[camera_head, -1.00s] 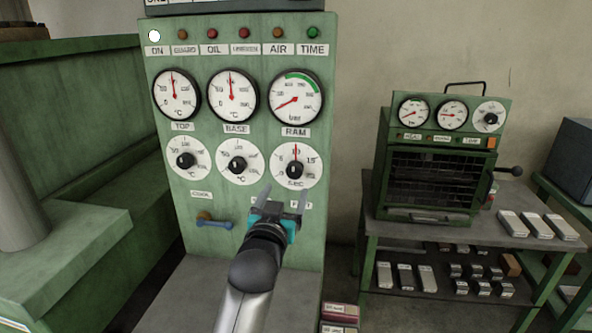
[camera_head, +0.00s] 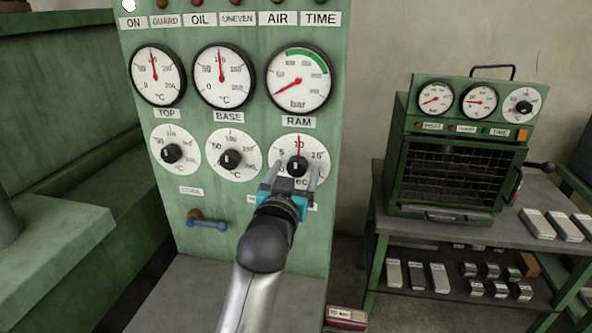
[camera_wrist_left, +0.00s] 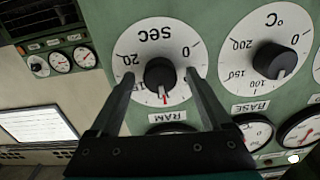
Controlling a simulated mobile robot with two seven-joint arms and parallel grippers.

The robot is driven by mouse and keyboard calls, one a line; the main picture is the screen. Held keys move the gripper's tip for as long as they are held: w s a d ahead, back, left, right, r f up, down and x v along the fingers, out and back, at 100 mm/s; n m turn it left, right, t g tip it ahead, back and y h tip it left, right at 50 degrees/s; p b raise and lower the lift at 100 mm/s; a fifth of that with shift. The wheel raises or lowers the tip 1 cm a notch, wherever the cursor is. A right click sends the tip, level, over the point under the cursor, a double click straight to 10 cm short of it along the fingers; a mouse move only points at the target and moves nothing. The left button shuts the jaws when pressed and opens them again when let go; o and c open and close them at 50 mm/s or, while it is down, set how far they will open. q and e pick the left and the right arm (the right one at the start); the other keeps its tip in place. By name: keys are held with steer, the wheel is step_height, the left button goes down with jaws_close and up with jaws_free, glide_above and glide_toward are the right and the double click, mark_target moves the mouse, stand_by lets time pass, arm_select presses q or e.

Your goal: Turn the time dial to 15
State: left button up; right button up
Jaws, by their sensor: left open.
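The time dial (camera_head: 298,163), a white SEC face with a black knob, is on the green press panel below the RAM gauge. Its red pointer stands straight up, near 10; 15 is to the right. My left gripper (camera_head: 292,172) is open in front of the dial's lower part. In the left wrist view, which is upside down, the dial's knob (camera_wrist_left: 160,73) lies between the two spread fingertips of the left gripper (camera_wrist_left: 161,76), with gaps on both sides. Whether the tips reach the knob's depth is unclear. My right gripper is not in view.
Two °C dials, TOP (camera_head: 171,152) and BASE (camera_head: 230,158), sit left of the time dial.

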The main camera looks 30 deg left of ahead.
arm_select(q)
steer(key=shift+s, duration=0.1)
steer(key=shift+c, duration=0.4)
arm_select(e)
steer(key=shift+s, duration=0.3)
arm_select(q)
jaws_close()
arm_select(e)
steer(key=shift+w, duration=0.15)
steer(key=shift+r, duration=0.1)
arm_select(q)
steer(key=m+p, duration=0.2)
steer(key=p, duration=0.1)
steer(key=shift+r+m, duration=0.2)
steer(key=shift+m, duration=0.1)
steer(key=m+p, duration=0.2)
steer(key=shift+m, duration=0.4)
steer(key=m+p, duration=0.2)
steer(key=m, duration=0.1)
steer(key=shift+p, duration=0.3)
steer(key=shift+f+m+p, duration=0.1)
steer(key=shift+m+p, duration=0.55)
steer(key=shift+m, duration=0.95)
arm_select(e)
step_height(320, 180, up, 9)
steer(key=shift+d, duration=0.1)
